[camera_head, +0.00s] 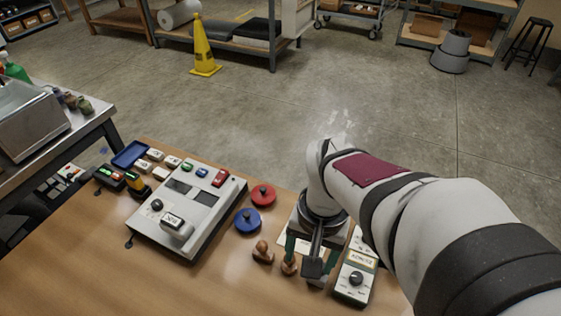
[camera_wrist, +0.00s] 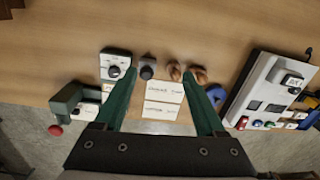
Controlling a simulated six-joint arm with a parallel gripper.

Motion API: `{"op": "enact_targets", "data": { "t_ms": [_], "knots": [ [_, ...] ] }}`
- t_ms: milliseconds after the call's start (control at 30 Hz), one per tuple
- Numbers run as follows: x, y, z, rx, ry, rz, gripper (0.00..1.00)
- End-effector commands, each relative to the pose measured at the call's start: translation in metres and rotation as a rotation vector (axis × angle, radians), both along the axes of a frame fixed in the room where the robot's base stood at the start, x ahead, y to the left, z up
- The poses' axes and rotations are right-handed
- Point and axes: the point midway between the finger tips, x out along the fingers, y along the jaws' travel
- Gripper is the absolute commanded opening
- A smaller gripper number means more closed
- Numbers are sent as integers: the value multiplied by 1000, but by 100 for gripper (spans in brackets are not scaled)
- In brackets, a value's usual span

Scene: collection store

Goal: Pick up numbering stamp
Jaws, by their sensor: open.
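A dark grey stamp with a black upright handle, which looks like the numbering stamp (camera_head: 313,267), stands on the wooden table. It also shows in the wrist view (camera_wrist: 147,67), between the grey dial meter and the wooden stamps. My gripper (camera_head: 311,252) is open and empty, with green fingers above the table. In the wrist view, the stamp shows between the fingertips of my gripper (camera_wrist: 160,75), nearer the left finger. I cannot tell the height gap. Two printed cards (camera_wrist: 163,91) lie between the fingers.
Two wooden stamps (camera_wrist: 175,70) are close to the right finger. A dial meter (camera_head: 356,275) is just right of the stamp. Red (camera_head: 263,195) and blue (camera_head: 248,221) round pieces and a grey control panel (camera_head: 205,200) lie left. A green-grey device (camera_wrist: 68,99) has a red knob.

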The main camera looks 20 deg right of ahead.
Motion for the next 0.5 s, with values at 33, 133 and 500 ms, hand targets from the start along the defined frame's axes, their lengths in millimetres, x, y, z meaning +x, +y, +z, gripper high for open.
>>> {"op": "enact_targets", "data": {
  "t_ms": [33, 133, 500],
  "knots": [
    [13, -21, -11, -16, 9, -45, 72],
    [29, -49, -25, -41, 7, -90, 72],
    [31, -53, -118, -45, 9, -97, 72]
  ]
}}
